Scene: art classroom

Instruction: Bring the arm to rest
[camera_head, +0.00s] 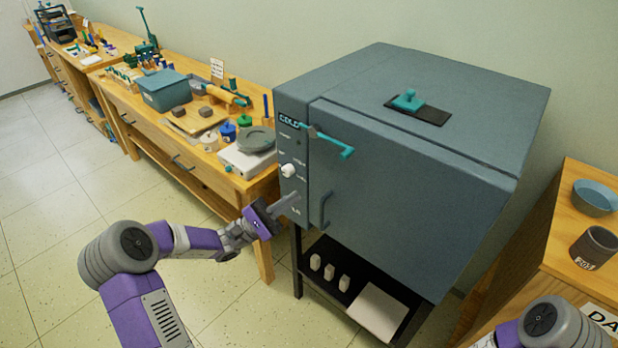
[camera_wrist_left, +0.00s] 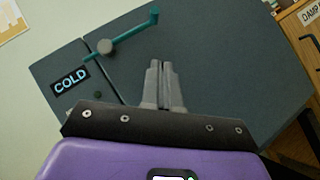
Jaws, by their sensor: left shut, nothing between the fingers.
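My left arm comes in from the left, and my left gripper (camera_head: 288,203) is in front of the lower part of the grey kiln's (camera_head: 410,190) control panel. In the left wrist view its two fingers (camera_wrist_left: 163,88) are together with nothing between them. I cannot tell whether the fingertips touch the kiln. The kiln door is shut, with a teal latch (camera_head: 333,142) across its upper left edge; the latch also shows in the left wrist view (camera_wrist_left: 135,34). Only a bit of my right arm shows at the bottom right; its gripper is out of view.
A wooden workbench (camera_head: 140,118) with a teal bin (camera_head: 162,92), jars and tools stands left of the kiln. A wooden cabinet (camera_head: 535,250) with a blue bowl (camera_head: 594,198) and a dark cup (camera_head: 594,248) stands at the right. The floor (camera_head: 60,220) at left is clear.

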